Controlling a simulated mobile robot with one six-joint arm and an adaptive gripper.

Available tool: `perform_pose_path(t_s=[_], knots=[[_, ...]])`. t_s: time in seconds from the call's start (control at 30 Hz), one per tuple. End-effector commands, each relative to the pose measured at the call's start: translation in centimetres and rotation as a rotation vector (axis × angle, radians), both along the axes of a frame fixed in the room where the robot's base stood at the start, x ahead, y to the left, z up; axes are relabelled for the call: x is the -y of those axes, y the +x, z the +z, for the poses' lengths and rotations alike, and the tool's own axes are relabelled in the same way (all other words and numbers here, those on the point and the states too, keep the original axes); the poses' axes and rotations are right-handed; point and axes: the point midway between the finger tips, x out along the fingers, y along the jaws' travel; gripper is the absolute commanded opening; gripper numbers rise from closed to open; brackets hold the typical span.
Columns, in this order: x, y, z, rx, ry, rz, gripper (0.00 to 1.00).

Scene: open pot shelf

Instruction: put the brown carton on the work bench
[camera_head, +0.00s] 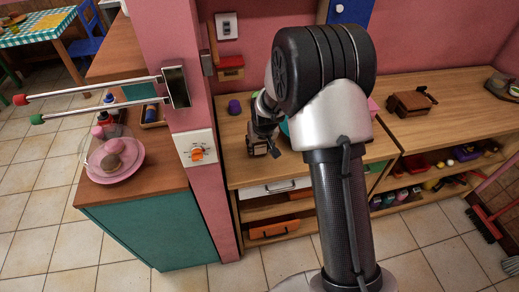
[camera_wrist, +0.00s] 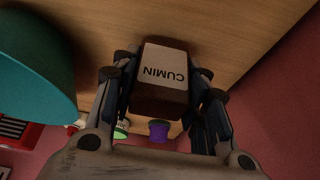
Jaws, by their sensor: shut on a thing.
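The brown carton (camera_wrist: 160,102), with a pale label reading CUMIN, sits between the fingers of my gripper (camera_wrist: 165,78) in the wrist view, and the gripper is shut on it. In the head view my gripper (camera_head: 263,130) is over the left part of the wooden bench (camera_head: 235,165), pointing down, with the carton (camera_head: 258,149) small and dark at its tips. The carton is close to the bench top; I cannot tell if it touches. My arm hides part of the bench.
A purple cup (camera_head: 234,107) stands behind the gripper. A teal bowl-like thing (camera_wrist: 35,75) is close beside it in the wrist view. A brown object (camera_head: 411,102) lies farther right on the bench. A pink pillar (camera_head: 175,65) rises at left.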

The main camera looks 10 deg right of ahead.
Motion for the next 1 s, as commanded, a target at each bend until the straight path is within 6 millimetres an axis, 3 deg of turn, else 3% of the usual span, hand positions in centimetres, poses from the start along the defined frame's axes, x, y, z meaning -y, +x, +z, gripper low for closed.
perform_pose_path(t_s=[0.1, 0.5, 0.53, 0.8, 1.0], knots=[[0.0, 0.0, -2.0, -0.001, 0.0, 0.0, 0.18], [0.0, 0.0, -2.4, 0.0, 0.0, 0.0, 0.18], [0.0, 0.0, -2.3, 0.0, 0.0, 0.0, 0.43], [0.0, 0.0, -2.3, 0.0, 0.0, 0.0, 0.61], [0.0, 0.0, -2.3, 0.0, 0.0, 0.0, 0.61]])
